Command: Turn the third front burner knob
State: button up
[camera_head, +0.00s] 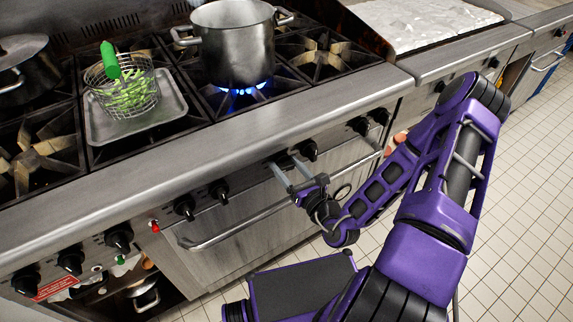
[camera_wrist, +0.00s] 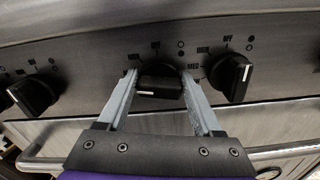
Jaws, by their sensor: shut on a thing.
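A black burner knob (camera_wrist: 160,80) on the stove's front panel sits between the two fingers of my gripper (camera_wrist: 158,74) in the wrist view. The fingers are shut on its sides. Its white pointer mark lies roughly level, while the knob to its right (camera_wrist: 237,75) has a nearly upright mark. In the head view my gripper (camera_head: 286,165) reaches the panel between a knob on its left (camera_head: 219,192) and a knob on its right (camera_head: 308,150). The held knob is mostly hidden there by the fingers.
An oven door handle (camera_head: 235,230) runs below the knobs. A steel pot (camera_head: 235,45) stands over a lit blue flame (camera_head: 245,90). A wire basket of green beans (camera_head: 124,95) sits on a tray (camera_head: 98,128) on the stovetop. The tiled floor (camera_head: 510,190) at right is clear.

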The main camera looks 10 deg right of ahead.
jog(key=shift+r, duration=0.15)
jog(key=m+p, duration=0.3)
jog(key=shift+d+m+p, duration=0.15)
jog(key=shift+m+p, duration=1.25)
jog(key=shift+m, duration=0.4)
jog(key=shift+f, duration=0.2)
jog(key=o, duration=1.3)
